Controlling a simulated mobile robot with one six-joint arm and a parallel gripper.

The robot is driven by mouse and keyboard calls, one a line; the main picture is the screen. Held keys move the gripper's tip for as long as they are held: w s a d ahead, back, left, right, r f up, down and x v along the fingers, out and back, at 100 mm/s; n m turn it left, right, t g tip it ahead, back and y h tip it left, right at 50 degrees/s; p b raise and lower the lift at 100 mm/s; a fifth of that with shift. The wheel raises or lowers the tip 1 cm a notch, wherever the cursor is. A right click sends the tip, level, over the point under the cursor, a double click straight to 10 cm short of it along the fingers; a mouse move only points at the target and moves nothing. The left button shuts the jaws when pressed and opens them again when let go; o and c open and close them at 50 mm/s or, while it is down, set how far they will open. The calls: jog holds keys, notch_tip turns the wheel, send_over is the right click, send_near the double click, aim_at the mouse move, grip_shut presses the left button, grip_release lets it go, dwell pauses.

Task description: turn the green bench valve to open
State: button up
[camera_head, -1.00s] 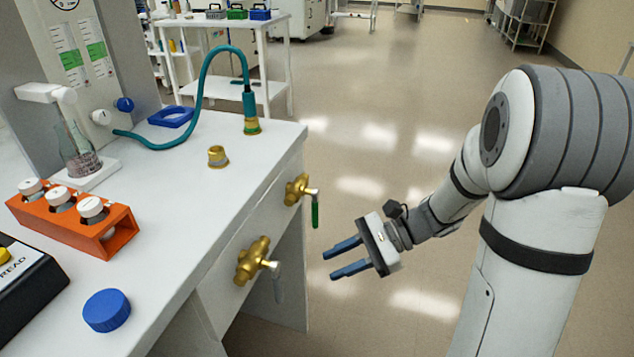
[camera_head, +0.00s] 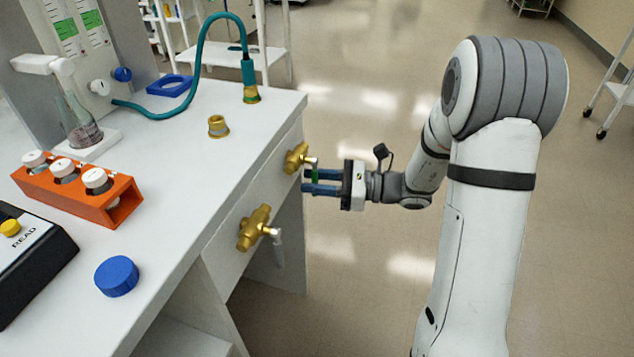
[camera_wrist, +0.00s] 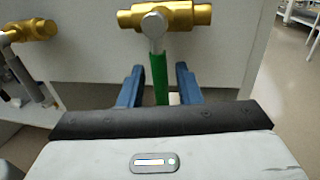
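The green bench valve has a brass body (camera_head: 297,158) on the front panel of the bench, toward its far end. Its green lever (camera_wrist: 159,78) hangs straight down from the pivot in the wrist view. My gripper (camera_head: 308,182) is at the lever, with its blue fingers pointing at the bench panel. In the wrist view my gripper (camera_wrist: 160,84) is open, one finger on each side of the green lever. Gaps show between the lever and both fingers. In the head view the fingers partly hide the lever.
A second brass valve (camera_head: 255,228) with a grey lever (camera_head: 278,250) is nearer on the same panel. The bench top (camera_head: 190,190) carries an orange vial rack (camera_head: 120,202), a blue cap (camera_head: 116,276) and a brass fitting (camera_head: 218,126).

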jog(key=shift+a, duration=0.15)
jog(key=shift+c, duration=0.4)
grip_shut()
